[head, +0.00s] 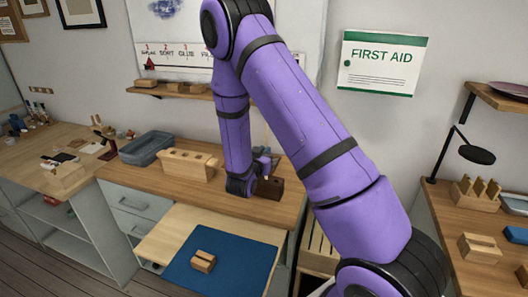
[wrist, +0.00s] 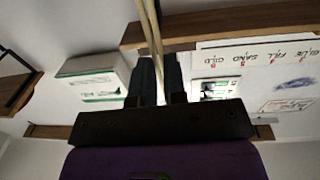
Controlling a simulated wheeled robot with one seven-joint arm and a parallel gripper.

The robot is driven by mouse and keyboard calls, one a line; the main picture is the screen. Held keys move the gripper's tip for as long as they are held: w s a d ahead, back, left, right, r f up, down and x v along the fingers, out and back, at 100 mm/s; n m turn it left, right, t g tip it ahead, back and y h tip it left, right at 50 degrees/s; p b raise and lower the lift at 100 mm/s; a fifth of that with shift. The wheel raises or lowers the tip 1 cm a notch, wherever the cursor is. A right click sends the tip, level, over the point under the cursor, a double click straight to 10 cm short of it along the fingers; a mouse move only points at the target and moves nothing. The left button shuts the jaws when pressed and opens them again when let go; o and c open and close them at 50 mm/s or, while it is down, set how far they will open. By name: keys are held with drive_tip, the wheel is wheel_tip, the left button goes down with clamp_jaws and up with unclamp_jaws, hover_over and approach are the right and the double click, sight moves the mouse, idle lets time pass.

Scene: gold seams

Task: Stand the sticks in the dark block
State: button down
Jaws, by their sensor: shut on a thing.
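The dark block (head: 270,188) is a small brown block on the wooden counter, just right of my arm's end and partly hidden by it. In the wrist view my gripper (wrist: 158,60) is shut on pale thin sticks (wrist: 152,22), which run up out of the frame between the dark fingers. I cannot tell for sure how many sticks it holds. In the head view the fingers are mostly hidden behind my wrist, so the gap between sticks and dark block cannot be judged.
A pale block with holes (head: 188,165) and a blue-grey tray (head: 147,149) stand left on the counter. A small slotted wooden block (head: 203,262) sits on a blue mat (head: 240,262) in front. A wall shelf (head: 165,92) is behind my arm. The counter's front strip is clear.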

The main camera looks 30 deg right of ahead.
drive_tip(key=shift+f, duration=2.25)
idle(0.3)
drive_tip(key=c, duration=1.1)
unclamp_jaws()
drive_tip(key=shift+a, duration=0.1)
drive_tip(key=v, duration=0.9)
drive_tip(key=shift+r, duration=0.1)
wheel_tip(320, 180, up, 6)
drive_tip(key=shift+f, duration=0.1)
idle(0.5)
idle(0.5)
